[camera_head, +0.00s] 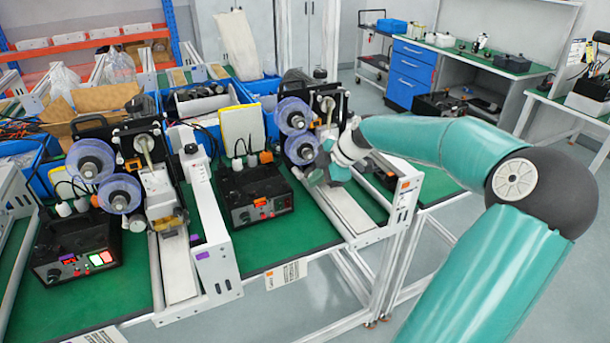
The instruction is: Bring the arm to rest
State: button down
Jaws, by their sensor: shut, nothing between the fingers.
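My teal arm (430,140) rises from the lower right, bends at a dark elbow joint and reaches left over the bench. Its white-and-teal wrist ends at my gripper (326,177), which is small in the view and looks shut and empty. It is in front of the right coder machine (303,140), above the white conveyor strip. The arm hides part of that machine. I cannot tell whether the gripper touches it.
A second coder machine (125,175) stands at the left. Black control boxes (258,195) sit on the green bench (290,240). Blue bins (205,105) are behind. A blue drawer cabinet (410,70) and workbench stand at the back right. Open floor (440,255) lies right of the bench frame.

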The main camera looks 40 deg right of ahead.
jog(key=a+f+m+g+h, duration=0.2)
jog(key=a+m+g+h, duration=0.15)
jog(key=a, duration=1.35)
jog(key=s+a+r+m+t, duration=0.1)
jog(key=s+a+r+m, duration=0.4)
jog(key=s+a, duration=0.3)
jog(key=s+a+r+m+t, duration=0.1)
jog(key=s+a+r+m, duration=0.3)
jog(key=s+a, duration=0.5)
jog(key=shift+s+r+m+t, duration=0.15)
jog(key=shift+r+m+t, duration=0.2)
